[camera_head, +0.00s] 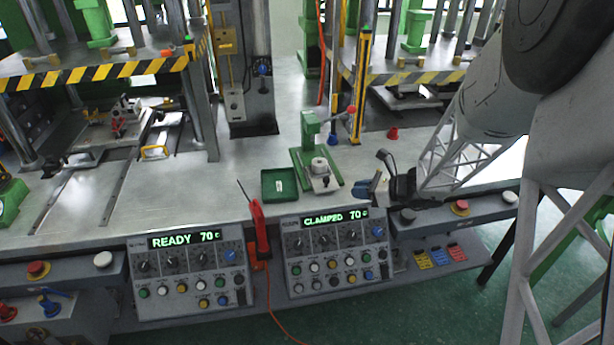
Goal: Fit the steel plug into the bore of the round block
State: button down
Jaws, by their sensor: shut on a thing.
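The round block (320,166) is a small pale metal cylinder standing on a green fixture (304,160) near the middle of the bench. Its bore is too small to make out from here. My gripper (368,190) is to the right of the round block and apart from it, near the bench's front edge. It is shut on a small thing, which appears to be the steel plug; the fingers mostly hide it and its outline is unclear.
A green tray (266,195) with a small white item lies left of the fixture. A lever with a red knob (351,110) stands behind it. The bench's left-middle is clear.

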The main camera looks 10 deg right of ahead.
jog(key=w+d, duration=0.1)
jog(key=w, duration=0.4)
jog(key=w+f, duration=0.1)
jog(key=w, duration=0.4)
jog(key=w+d, duration=0.1)
jog(key=w, duration=0.4)
jog(key=shift+d+f, duration=0.2)
jog(key=shift+d, duration=0.1)
jog(key=shift+w+d, duration=0.1)
jog(key=shift+w, duration=0.15)
jog(key=shift+w+f, duration=0.1)
jog(key=shift+f, duration=1.7)
jog(key=shift+f, duration=0.15)
jog(key=c, duration=1.1)
grip_release()
